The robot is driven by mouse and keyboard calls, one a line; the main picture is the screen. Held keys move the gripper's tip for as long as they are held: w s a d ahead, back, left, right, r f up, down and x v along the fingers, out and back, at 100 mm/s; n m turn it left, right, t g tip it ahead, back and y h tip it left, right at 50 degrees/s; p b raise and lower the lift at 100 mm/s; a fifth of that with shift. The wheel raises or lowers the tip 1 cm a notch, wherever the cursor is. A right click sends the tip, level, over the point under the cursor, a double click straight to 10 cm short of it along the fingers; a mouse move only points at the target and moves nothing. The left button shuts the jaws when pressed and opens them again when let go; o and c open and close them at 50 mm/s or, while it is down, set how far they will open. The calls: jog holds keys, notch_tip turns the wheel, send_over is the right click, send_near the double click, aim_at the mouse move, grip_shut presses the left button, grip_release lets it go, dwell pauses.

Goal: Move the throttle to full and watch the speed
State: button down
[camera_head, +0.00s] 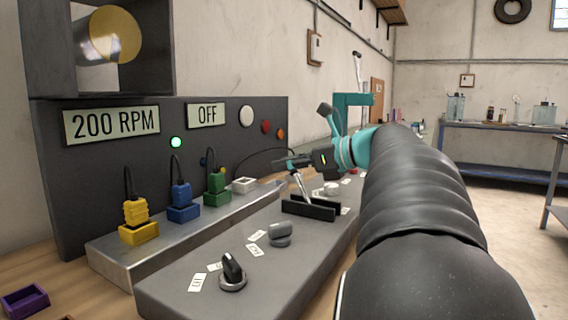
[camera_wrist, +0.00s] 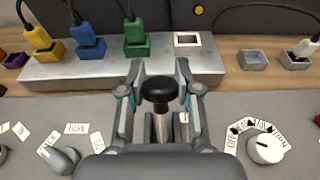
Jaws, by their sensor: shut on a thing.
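The throttle lever has a silver shaft (camera_head: 301,187) that rises tilted from a black slotted base (camera_head: 308,208) on the grey console. In the wrist view its black knob (camera_wrist: 160,88) sits between the two fingers. My gripper (camera_head: 296,162) is shut on the lever at its top; the fingers (camera_wrist: 160,76) also show in the wrist view, one on each side of the knob. The speed display (camera_head: 111,124) reads 200 RPM. The lever's slot is mostly hidden in the wrist view.
A second display (camera_head: 207,115) reads OFF, near a lit green lamp (camera_head: 176,142). Yellow (camera_head: 138,218), blue (camera_head: 182,201) and green (camera_head: 217,189) plugs stand on a metal ledge behind the console. A black knob (camera_head: 232,270) and a grey knob (camera_head: 280,234) are nearer; a white dial (camera_wrist: 265,148) is right of the lever.

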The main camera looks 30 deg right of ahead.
jog(key=shift+f, duration=0.25)
jog(key=c, duration=0.8)
grip_release()
jog(key=shift+r, duration=0.1)
jog(key=shift+s+d, duration=0.1)
jog(key=v, duration=1.2)
